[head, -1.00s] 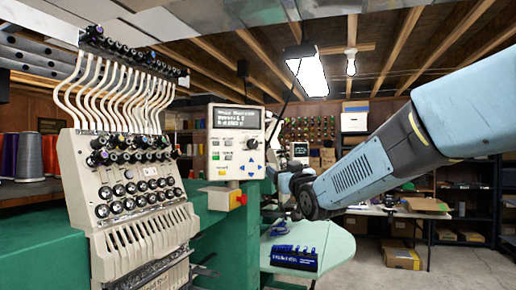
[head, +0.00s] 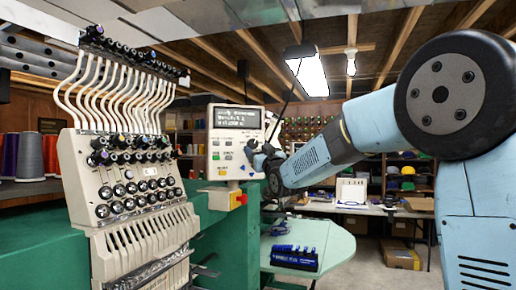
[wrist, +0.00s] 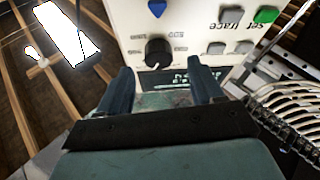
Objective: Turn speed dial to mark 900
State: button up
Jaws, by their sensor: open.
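The speed dial (wrist: 157,51) is a round black knob with a light pointer line on the white control panel (head: 216,150) of the embroidery machine. In the wrist view the panel appears upside down, and the knob lies just beyond and between my fingertips. My gripper (wrist: 162,76) is open and empty, with one dark finger on each side of the knob's line. I see no contact with the knob.
Blue arrow buttons (wrist: 157,8) and grey and green buttons (wrist: 266,15) sit close to the dial. The panel's screen (head: 236,118) is lit. A red and yellow stop switch (head: 238,199) is below the panel. The needle head (head: 130,190) stands to the left.

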aim_at(254, 145)
jog(key=shift+x, duration=1.8)
